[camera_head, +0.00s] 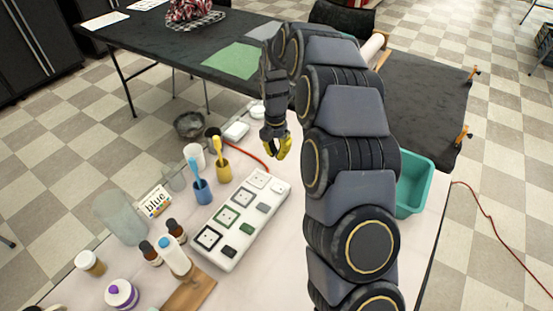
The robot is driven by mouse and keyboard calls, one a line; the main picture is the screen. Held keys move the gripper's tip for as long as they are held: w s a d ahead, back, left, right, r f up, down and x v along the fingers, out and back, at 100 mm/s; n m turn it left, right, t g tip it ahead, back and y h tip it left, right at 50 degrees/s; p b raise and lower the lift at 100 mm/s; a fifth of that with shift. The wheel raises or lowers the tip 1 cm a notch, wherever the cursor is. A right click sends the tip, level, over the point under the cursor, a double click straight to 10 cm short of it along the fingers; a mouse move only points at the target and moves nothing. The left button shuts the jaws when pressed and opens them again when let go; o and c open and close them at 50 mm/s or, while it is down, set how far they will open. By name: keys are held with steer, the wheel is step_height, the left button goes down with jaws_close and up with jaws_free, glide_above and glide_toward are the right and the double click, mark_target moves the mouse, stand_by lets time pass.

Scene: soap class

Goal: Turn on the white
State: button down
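A long white power strip (217,262) lies on the light table, running diagonally. It has several sockets with black, green, grey and white frames, each with a matching switch beside it. The white switch (278,187) is at the far end, beside the white-framed socket (258,180). Whether that switch is on or off is too small to tell. My gripper (279,149), with yellow fingertips, points down just beyond the far end of the strip, apart from the switch in the picture. Its fingertips look close together, but the gap between them is unclear. I see nothing held.
A red cable (246,151) runs near the strip's far end. A teal bin (414,186) stands right of my arm.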

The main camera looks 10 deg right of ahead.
mark_target(280, 190)
stand_by(0.3)
steer(key=shift+w+a+r+g+h, duration=0.25)
steer(key=shift+a+r+g+h, duration=0.05)
steer(key=shift+a+r+h, duration=0.1)
steer(key=f, duration=0.4)
steer(key=d+f, duration=0.1)
steer(key=f, duration=0.4)
steer(key=s+f, duration=0.1)
steer(key=f, duration=0.4)
steer(key=shift+d, duration=0.15)
steer(key=shift+s, duration=0.1)
